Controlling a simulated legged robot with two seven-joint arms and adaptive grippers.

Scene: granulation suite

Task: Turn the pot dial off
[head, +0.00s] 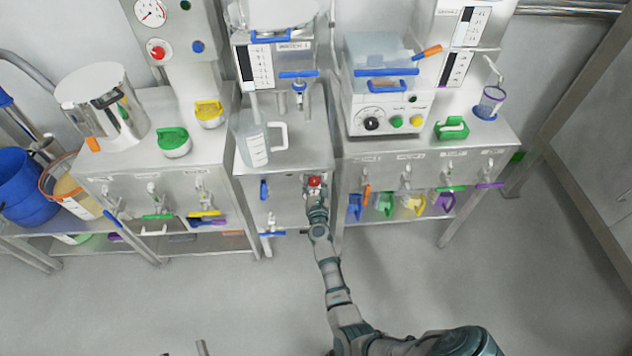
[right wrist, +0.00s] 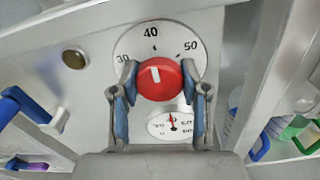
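The pot dial is a red round knob (right wrist: 160,79) with a white mark, on a white scale reading 30, 40 and 50. The mark points up and slightly left, close to 40. In the head view the red knob (head: 314,181) is on the front of the middle steel bench. My right gripper (right wrist: 160,82) has one finger on each side of the knob, and the blue pads appear to touch it. In the head view my right gripper (head: 316,193) covers the lower part of the dial. Only small grey tips, likely my left gripper (head: 184,351), show at the bottom edge.
A smaller gauge (right wrist: 172,125) with a red needle lies below the dial. A measuring jug (head: 253,146) stands on the middle bench (head: 300,157).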

